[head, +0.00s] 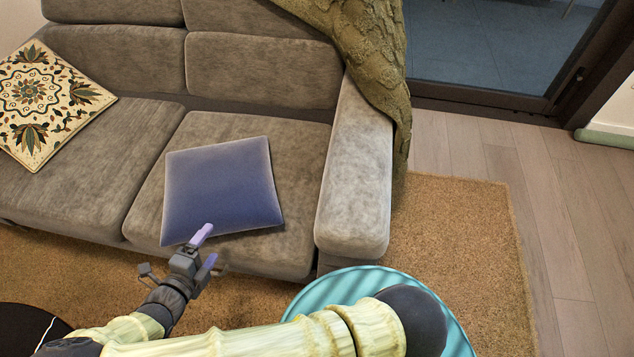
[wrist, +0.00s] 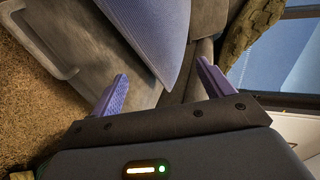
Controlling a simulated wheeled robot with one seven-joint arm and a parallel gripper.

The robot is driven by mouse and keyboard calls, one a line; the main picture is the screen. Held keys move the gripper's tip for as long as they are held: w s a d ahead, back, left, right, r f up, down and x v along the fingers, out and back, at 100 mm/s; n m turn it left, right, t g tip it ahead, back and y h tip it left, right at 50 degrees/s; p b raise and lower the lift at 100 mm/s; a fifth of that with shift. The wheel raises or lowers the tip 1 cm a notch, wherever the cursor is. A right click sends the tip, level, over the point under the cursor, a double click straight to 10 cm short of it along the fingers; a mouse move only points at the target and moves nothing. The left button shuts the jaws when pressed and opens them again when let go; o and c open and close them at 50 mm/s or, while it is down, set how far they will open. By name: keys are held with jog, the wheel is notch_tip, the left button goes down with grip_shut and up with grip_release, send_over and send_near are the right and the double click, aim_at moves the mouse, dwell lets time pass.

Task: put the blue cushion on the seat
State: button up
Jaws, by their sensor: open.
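The blue cushion (head: 222,186) lies on the right seat (head: 150,203) of the grey sofa in the head view. Its front left corner reaches the seat's front edge. My gripper (head: 206,247) is at the cushion's near edge, with its purple fingers apart and nothing between them. In the wrist view the cushion (wrist: 150,35) lies beyond the fingers, its corner pointing toward the gap between them. The fingers of my gripper (wrist: 160,88) are spread there too. I cannot tell whether a fingertip touches the cushion.
A patterned cushion (head: 45,100) lies on the left seat. The sofa's armrest (head: 355,175) stands to the right, with a green knitted throw (head: 370,50) over its back end. A round turquoise top (head: 310,292) stands in front. The tan rug (head: 460,230) is open at right.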

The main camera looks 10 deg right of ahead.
jog(key=w+d+r+m+g, duration=0.1)
jog(key=d+r+m+g, duration=0.1)
jog(key=d+m+g, duration=0.35)
jog(key=w+d+r+m+g+y, duration=0.1)
jog(key=d+r+m+g, duration=0.1)
jog(key=d+m, duration=0.7)
jog(key=w+d+r+m+g, duration=0.15)
jog(key=d+m+g, duration=0.3)
jog(key=m, duration=0.55)
jog(key=s+d+r+m+y, duration=0.1)
jog(key=d+r+m+y, duration=0.1)
jog(key=m, duration=0.5)
jog(key=s+d+r+m+t+y, duration=0.1)
jog(key=d+r+m+y, duration=0.1)
jog(key=d+r+m, duration=0.2)
jog(key=s+d+r+m+t+y, duration=0.1)
jog(key=d+r+m, duration=0.3)
jog(key=m, duration=0.7)
jog(key=shift+s+d+m+y, duration=0.1)
jog(key=shift+d+m+y, duration=0.3)
jog(key=shift+d, duration=0.95)
jog(key=shift+s+d+r+m, duration=0.1)
jog(key=shift+d+r+m, duration=0.25)
jog(key=shift+m, duration=0.3)
jog(key=shift+r, duration=0.1)
